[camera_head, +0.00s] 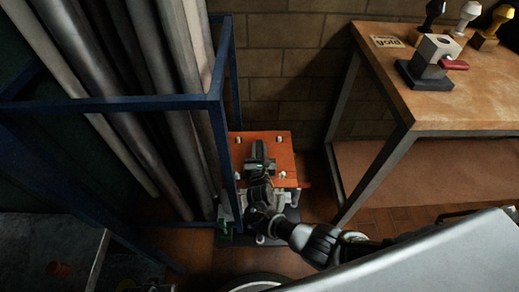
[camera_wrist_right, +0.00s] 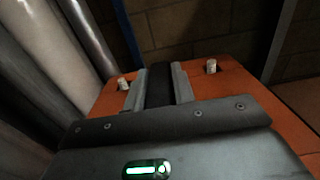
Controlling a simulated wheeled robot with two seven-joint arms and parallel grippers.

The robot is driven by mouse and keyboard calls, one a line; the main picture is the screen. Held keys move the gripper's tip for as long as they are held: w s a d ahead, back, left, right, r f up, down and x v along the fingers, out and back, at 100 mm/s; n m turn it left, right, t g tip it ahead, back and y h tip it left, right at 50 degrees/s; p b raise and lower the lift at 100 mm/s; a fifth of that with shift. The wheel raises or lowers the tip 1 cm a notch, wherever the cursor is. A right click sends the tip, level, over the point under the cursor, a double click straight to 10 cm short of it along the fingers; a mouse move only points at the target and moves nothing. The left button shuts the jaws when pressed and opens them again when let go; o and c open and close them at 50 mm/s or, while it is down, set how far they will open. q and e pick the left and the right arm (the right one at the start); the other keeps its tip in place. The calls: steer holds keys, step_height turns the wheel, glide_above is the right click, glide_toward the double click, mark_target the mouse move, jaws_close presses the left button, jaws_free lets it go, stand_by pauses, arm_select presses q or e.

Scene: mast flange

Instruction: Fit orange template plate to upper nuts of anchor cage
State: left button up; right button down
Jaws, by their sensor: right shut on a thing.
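The orange template plate (camera_head: 285,148) lies roughly level beside the blue rack. Pale stud tops show at its corners, one of them at the far right (camera_head: 279,139). In the right wrist view the plate (camera_wrist_right: 232,82) has two pale studs standing at its far edge, one left (camera_wrist_right: 123,84) and one right (camera_wrist_right: 211,66). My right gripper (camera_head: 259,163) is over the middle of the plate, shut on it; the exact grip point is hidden. The anchor cage (camera_head: 284,198) shows only in part below the plate. The nuts, and whether the plate touches them, are hidden. My left gripper is not in view.
A blue rack (camera_head: 216,104) with long grey pipes (camera_head: 180,90) stands close on the left. A wooden workbench (camera_head: 455,100) with a grey block and red handle (camera_head: 435,60) stands at the right. A brick wall (camera_head: 290,60) is behind. Some floor is clear between rack and bench.

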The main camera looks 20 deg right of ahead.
steer(key=shift+f+b, duration=0.8)
steer(key=shift+f, duration=0.25)
steer(key=c, duration=1.1)
jaws_free()
steer(key=p+v, duration=0.3)
steer(key=v, duration=0.6)
steer(key=shift+s+a, duration=0.1)
steer(key=shift+s, duration=0.1)
steer(key=shift+s+a, duration=0.15)
steer(key=shift+s, duration=0.5)
